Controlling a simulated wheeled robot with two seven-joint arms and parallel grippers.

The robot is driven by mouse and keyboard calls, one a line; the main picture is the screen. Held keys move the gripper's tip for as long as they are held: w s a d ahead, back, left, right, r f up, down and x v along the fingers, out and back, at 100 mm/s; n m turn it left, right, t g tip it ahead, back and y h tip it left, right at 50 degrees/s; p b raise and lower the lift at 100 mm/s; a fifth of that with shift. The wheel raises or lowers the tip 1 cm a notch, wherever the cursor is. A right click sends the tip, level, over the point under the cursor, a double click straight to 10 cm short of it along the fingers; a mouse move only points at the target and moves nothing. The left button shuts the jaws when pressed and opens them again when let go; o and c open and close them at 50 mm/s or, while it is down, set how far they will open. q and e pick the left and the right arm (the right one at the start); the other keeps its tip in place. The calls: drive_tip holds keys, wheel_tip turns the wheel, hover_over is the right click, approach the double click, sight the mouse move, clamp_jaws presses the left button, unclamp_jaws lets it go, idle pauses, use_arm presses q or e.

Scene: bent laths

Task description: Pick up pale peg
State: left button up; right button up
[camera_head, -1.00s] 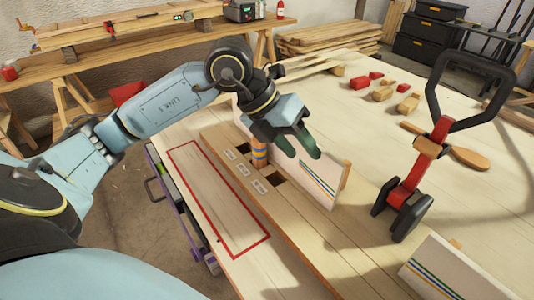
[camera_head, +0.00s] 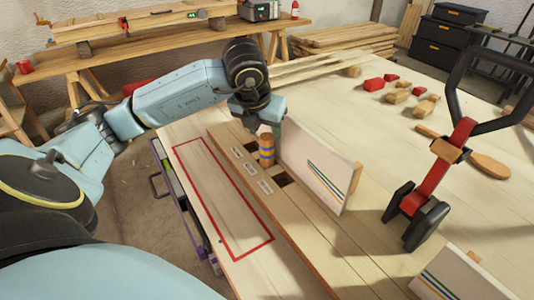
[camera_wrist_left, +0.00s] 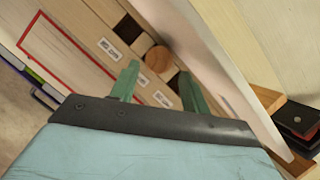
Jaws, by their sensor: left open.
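The pale peg (camera_head: 266,150) stands upright in the wooden strip (camera_head: 231,152), with blue and orange bands on its side. The strip has white labels and dark square holes. In the left wrist view the peg's round top (camera_wrist_left: 158,58) shows just beyond and between the fingertips. My left gripper (camera_wrist_left: 158,73) is open and empty. In the head view the left gripper (camera_head: 262,112) hangs just behind the peg, its fingers mostly hidden. My right gripper is in neither view.
A white upright board (camera_head: 318,168) with coloured stripes stands close to the right of the peg. A red-outlined rectangle (camera_head: 222,200) on the table lies left of the strip. A red and black tool (camera_head: 435,180) with a looped handle stands at right. Small blocks (camera_head: 398,96) lie farther back.

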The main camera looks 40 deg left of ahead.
sight(267, 137)
use_arm(q)
drive_tip(key=x, duration=0.5)
drive_tip(key=shift+a, duration=0.15)
drive_tip(key=shift+r, duration=0.1)
clamp_jaws()
drive_tip(key=shift+r, duration=0.1)
